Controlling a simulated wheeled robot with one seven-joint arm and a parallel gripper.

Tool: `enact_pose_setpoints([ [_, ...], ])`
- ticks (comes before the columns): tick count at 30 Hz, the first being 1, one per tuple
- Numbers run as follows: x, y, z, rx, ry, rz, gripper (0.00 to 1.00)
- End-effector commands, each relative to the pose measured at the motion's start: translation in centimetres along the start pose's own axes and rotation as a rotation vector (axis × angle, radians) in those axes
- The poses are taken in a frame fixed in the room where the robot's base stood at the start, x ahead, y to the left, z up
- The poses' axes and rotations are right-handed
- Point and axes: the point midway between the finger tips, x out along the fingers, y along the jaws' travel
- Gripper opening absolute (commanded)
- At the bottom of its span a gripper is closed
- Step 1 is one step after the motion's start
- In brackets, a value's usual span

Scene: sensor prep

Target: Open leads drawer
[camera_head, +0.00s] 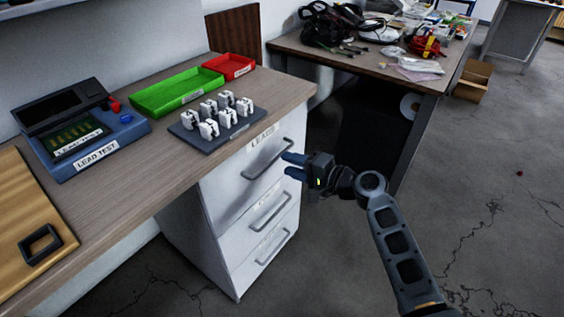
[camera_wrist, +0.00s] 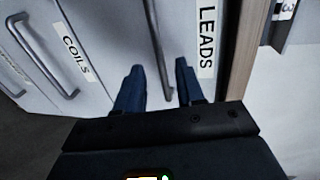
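The leads drawer (camera_head: 235,187) is the top drawer of a white cabinet under the bench, labelled LEADS; its front looks flush with the cabinet. Its grey bar handle (camera_head: 266,161) runs across the front. My gripper (camera_head: 294,164) is in front of this drawer near the handle's right end, fingers pointing at it. In the wrist view my gripper (camera_wrist: 158,84) has its two blue fingers apart, with the lower end of the handle (camera_wrist: 156,45) showing between them. The LEADS label (camera_wrist: 207,40) is right of the fingers. I cannot tell if a finger touches the handle.
Below are two more drawers with handles (camera_head: 270,212), one labelled COILS (camera_wrist: 75,52). On the bench (camera_head: 150,172) are a lead tester (camera_head: 80,135), a green tray (camera_head: 178,92), a red tray (camera_head: 230,67) and a rack (camera_head: 190,136) of white parts.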

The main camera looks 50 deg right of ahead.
Motion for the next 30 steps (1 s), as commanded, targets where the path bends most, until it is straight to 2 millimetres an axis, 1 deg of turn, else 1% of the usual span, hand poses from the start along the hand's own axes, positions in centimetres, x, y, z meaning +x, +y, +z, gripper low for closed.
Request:
enact_pose_setpoints([
  [1, 0.9, -0.1, 0.1, -0.001, -0.002, 0.0, 0.38],
  [3, 1.8, 0.0, 0.1, -0.001, -0.001, 0.001, 0.38],
  [7, 3.1, 0.0, 0.0, -0.001, 0.0, 0.001, 0.38],
  [12, 3.7, 0.0, 0.0, -0.001, 0.001, 0.001, 0.38],
  [18, 3.7, 0.1, 0.1, -0.002, 0.001, 0.002, 0.38],
  [20, 3.7, 0.1, 0.1, -0.002, 0.001, 0.002, 0.33],
  [30, 3.7, 0.1, 0.1, -0.002, 0.001, 0.002, 0.01],
])
